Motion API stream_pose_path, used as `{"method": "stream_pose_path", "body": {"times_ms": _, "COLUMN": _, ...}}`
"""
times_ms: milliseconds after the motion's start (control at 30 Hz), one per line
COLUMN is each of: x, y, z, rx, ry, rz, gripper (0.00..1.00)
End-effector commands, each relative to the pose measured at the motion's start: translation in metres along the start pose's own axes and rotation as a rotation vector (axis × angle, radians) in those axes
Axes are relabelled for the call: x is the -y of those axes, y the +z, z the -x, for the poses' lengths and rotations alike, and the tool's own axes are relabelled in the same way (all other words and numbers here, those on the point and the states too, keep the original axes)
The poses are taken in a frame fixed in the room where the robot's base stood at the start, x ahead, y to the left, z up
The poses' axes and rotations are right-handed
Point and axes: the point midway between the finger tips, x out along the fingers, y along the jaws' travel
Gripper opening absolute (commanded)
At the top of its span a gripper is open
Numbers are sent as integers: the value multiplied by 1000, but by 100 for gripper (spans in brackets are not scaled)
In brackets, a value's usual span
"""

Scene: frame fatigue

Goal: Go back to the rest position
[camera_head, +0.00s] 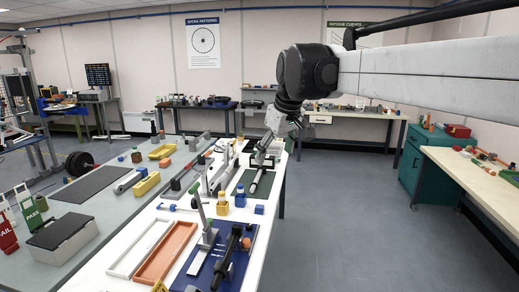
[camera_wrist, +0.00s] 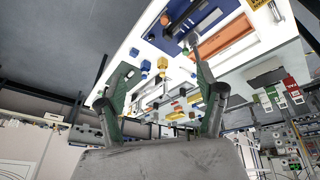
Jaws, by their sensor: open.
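My gripper (camera_head: 267,150) hangs from my arm above the far part of the long white table (camera_head: 138,232) in the head view. In the wrist view its two fingers (camera_wrist: 162,108) stand wide apart, and it is open. I see nothing held between them; the small table items seen between the fingers lie beyond them. In the head view the gripper is small and partly merges with a dark fixture (camera_head: 262,160) on a green mat (camera_head: 245,185), so I cannot tell its height above it.
An orange tray (camera_head: 167,252) and a white tray (camera_head: 140,246) lie at the near end, beside a blue board (camera_head: 236,270) with a dark tool. A grey bench (camera_head: 90,210) stands left. A wooden bench (camera_head: 470,180) stands right; the floor between (camera_head: 340,220) is clear.

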Motion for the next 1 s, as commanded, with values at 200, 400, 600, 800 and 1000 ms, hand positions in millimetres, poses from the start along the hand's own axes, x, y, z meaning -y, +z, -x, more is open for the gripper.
{"method": "stream_pose_path", "body": {"times_ms": 200, "x": 4, "y": 76, "z": 17, "rx": -30, "ry": 47, "rz": -116, "gripper": 70}}
{"method": "stream_pose_path", "body": {"times_ms": 400, "x": 13, "y": 145, "z": 22, "rx": -62, "ry": 89, "rz": -221, "gripper": 70}}
{"method": "stream_pose_path", "body": {"times_ms": 600, "x": 27, "y": 217, "z": 17, "rx": -97, "ry": 130, "rz": -327, "gripper": 70}}
{"method": "stream_pose_path", "body": {"times_ms": 800, "x": 45, "y": 289, "z": 2, "rx": -133, "ry": 169, "rz": -429, "gripper": 70}}
{"method": "stream_pose_path", "body": {"times_ms": 1000, "x": 64, "y": 353, "z": -21, "rx": -170, "ry": 203, "rz": -525, "gripper": 70}}
